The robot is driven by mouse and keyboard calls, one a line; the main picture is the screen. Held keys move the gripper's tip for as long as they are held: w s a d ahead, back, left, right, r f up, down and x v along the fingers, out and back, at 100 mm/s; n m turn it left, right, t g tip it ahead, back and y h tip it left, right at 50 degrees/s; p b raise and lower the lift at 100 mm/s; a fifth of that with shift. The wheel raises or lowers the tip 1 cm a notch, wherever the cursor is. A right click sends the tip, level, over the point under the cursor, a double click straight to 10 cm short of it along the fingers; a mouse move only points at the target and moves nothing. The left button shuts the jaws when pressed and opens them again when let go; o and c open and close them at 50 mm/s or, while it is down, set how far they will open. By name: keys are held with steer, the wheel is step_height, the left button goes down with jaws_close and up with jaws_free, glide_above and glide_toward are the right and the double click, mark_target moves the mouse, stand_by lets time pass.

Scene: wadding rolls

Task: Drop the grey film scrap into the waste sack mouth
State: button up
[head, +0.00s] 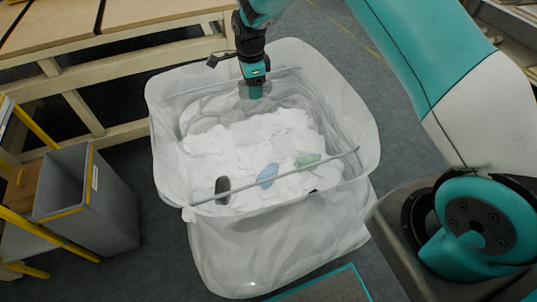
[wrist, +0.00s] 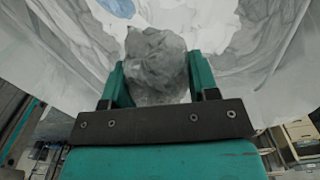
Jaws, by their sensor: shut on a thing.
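The waste sack (head: 235,245) is a large translucent white bag standing open on the floor in the head view. Its wide mouth shows white wadding (head: 250,145) inside. My gripper (head: 256,93) points down at the far side of the sack mouth in the head view. In the wrist view, my gripper (wrist: 158,85) is shut on the crumpled grey film scrap (wrist: 157,60), which sits between the two teal fingers. The scrap is hard to make out in the head view. White sack film fills the wrist view beyond it.
A blue piece (head: 267,174), a green piece (head: 307,160) and a dark piece (head: 222,189) lie inside the sack. A thin rod (head: 280,178) crosses the mouth's near side. A grey bin (head: 88,200) stands left. A wooden bench (head: 110,60) stands behind.

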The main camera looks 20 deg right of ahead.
step_height(320, 180, down, 6)
steer(key=b, duration=0.4)
steer(key=shift+d, duration=0.15)
steer(key=o, duration=1.1)
steer(key=shift+c, duration=0.2)
step_height(320, 180, up, 18)
steer(key=shift+f+b, duration=0.25)
steer(key=shift+b, duration=0.1)
